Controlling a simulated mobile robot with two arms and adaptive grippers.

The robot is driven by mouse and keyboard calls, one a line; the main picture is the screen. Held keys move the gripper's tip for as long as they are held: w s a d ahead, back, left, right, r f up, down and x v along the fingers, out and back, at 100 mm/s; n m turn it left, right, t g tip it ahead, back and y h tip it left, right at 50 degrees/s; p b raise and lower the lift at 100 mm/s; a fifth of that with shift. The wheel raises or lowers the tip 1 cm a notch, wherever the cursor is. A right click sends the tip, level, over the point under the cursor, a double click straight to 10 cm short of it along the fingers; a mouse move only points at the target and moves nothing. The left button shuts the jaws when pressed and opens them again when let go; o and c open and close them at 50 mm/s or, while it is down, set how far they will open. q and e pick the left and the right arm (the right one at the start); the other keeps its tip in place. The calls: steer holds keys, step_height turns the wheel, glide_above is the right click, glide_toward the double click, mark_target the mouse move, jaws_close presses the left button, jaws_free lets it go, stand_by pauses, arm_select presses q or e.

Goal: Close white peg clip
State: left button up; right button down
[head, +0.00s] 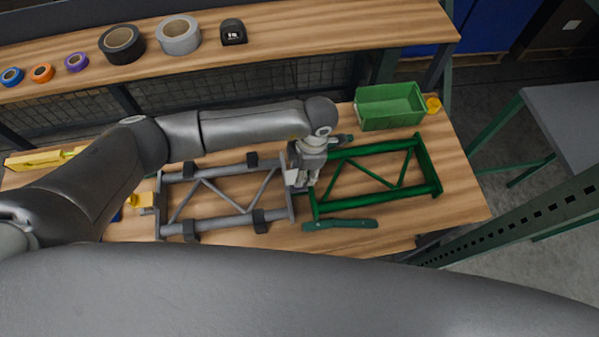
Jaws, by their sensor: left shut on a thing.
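My left gripper (301,182) points down where the grey truss frame (228,168) meets the green truss frame (372,149). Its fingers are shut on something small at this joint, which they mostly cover. I cannot make out a white peg clip apart from the pale gripper parts. The two frames lie flat, end to end, on the wooden bench (455,200). The grey frame sits among several dark blocks. My right gripper is not in view.
A green bin (390,107) and a yellow item (433,105) are at the back right. A dark green bar (340,224) lies in front of the green frame. A raised shelf (300,30) behind holds tape rolls (179,36). My grey arm part hides the foreground.

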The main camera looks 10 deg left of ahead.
arm_select(q)
steer(key=shift+w+d+f+g+y+b, duration=0.1)
steer(key=shift+d+f+g+y+b, duration=0.2)
steer(key=shift+y+b, duration=0.5)
steer(key=shift+f+g+y+b, duration=0.1)
steer(key=shift+f+y+b, duration=0.35)
steer(key=shift+b, duration=0.6)
steer(key=shift+r, duration=0.1)
steer(key=o, duration=0.9)
steer(key=v, duration=1.2)
steer(key=shift+d, duration=0.1)
